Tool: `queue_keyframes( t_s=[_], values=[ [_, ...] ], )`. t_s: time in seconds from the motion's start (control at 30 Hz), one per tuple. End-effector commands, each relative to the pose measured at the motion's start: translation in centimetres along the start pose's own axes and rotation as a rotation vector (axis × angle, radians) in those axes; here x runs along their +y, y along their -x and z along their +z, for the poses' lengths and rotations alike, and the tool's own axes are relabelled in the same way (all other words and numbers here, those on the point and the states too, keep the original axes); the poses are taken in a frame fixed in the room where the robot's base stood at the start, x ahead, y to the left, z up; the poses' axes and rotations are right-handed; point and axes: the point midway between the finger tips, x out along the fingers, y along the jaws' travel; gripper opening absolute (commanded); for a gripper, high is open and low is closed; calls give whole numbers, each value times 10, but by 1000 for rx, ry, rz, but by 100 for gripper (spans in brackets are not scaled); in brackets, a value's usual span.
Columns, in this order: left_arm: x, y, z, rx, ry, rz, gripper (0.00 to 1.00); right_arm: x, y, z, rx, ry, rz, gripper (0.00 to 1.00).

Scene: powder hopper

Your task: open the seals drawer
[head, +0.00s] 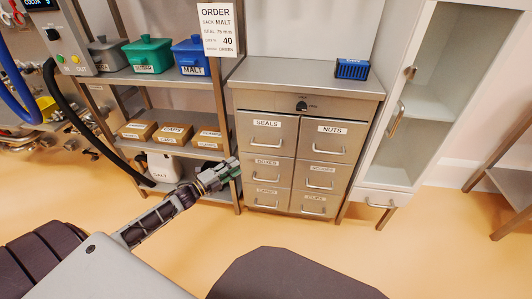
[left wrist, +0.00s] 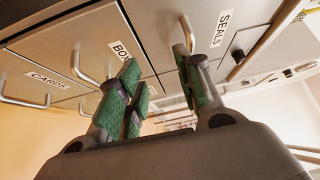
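The seals drawer (head: 267,133) is the top left drawer of a steel cabinet, and it looks closed. Its bar handle (head: 266,148) is below the SEALS label; in the left wrist view the handle (left wrist: 187,34) shows just beyond one fingertip. My left gripper (head: 228,170) has green finger pads and is left of and below that handle, in front of the cabinet's left side. In the left wrist view its fingers (left wrist: 160,72) are apart with nothing between them. I cannot tell whether a finger touches the handle. My right gripper is not in view.
The boxes drawer (head: 267,167) sits directly below, and the nuts drawer (head: 331,135) is to the right. A keyed lock switch (head: 302,106) is above the drawers. A shelf rack (head: 160,83) with bins stands left. A blue box (head: 352,69) sits on the cabinet top.

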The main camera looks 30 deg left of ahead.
Motion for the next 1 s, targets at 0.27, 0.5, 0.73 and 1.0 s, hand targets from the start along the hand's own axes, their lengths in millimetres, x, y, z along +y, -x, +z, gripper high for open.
queue_keyframes(
  t_s=[0.27,0.5,0.73,1.0],
  values=[
    [-32,-10,-22,117,-139,-92,35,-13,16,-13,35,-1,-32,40],
    [-39,-10,-26,132,-157,-105,35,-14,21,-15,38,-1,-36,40],
    [-39,-11,-25,131,-156,-105,35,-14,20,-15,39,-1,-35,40],
    [-39,-18,-26,130,-157,-106,35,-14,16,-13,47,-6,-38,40]
  ],
)
